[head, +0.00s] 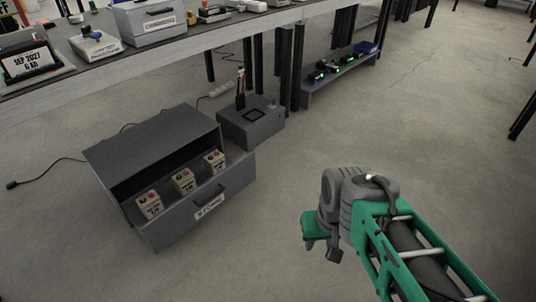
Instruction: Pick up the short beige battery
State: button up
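Three beige box-shaped batteries with dark labels and red-brown tops stand in a row in a grey drawer unit (150,142) on the floor: a left battery (149,203), a middle battery (183,181) and a right battery (215,162). They look alike in size, and I cannot tell which one is short. The drawer front (205,207) bears a white label and hides their lower parts. My gripper (322,248), at the end of my green and grey arm, is to the right of the drawer and apart from it. Its fingers are too unclear to tell open from shut.
A grey box (250,126) with tools on top stands behind the drawer unit. A long workbench (150,62) with equipment runs across the back, with dark legs below. A low shelf (345,72) holds small devices with green lights. A black cable lies left. Floor at right is clear.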

aim_at(214, 162)
jog(key=z, duration=0.35)
jog(key=i, duration=3.75)
jog(key=u, duration=5.65)
